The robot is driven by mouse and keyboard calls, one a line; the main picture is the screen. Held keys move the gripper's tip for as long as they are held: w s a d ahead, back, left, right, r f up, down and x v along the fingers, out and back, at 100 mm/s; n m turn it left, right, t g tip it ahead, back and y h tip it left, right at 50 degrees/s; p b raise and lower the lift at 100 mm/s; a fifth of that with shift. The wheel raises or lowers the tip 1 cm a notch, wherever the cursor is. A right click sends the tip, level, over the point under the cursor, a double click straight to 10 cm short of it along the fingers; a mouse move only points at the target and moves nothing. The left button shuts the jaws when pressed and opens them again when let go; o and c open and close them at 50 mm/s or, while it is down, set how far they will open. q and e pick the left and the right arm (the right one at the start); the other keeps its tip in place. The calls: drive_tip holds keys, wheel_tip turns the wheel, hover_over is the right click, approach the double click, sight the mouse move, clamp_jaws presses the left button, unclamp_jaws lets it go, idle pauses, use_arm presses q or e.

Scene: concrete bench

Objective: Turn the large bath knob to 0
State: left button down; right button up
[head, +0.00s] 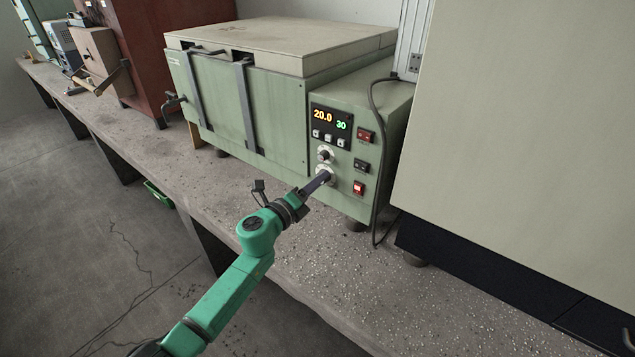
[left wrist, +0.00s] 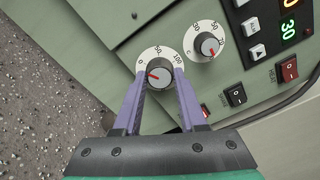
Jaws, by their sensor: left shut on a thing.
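The large bath knob (left wrist: 158,72) is the lower dial on the green bath's control panel, with a white scale plate (head: 320,169) marked 0, 50 and 100. Its red pointer points left in the left wrist view, close to the 0 side; whether it sits exactly on 0 I cannot tell. My left gripper (head: 325,177) reaches up to the panel from the front. In the left wrist view its two purple fingers (left wrist: 159,82) stand on either side of the knob, shut on it. In the head view the fingers hide most of the knob. My right gripper is not in view.
A smaller knob (left wrist: 208,46) sits just above. Beside the knobs are rocker switches (head: 365,135) and a display (head: 331,121) reading 20.0 and 30. A black cable (head: 372,100) hangs at the right, near a large pale cabinet (head: 520,130). The bench front (head: 380,270) is clear.

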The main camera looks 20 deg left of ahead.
use_arm(q)
drive_tip(key=shift+c, duration=2.3)
unclamp_jaws()
drive_tip(key=shift+s, duration=0.15)
drive_tip(key=b+v, duration=0.2)
drive_tip(key=v, duration=1.2)
drive_tip(key=shift+s, duration=0.15)
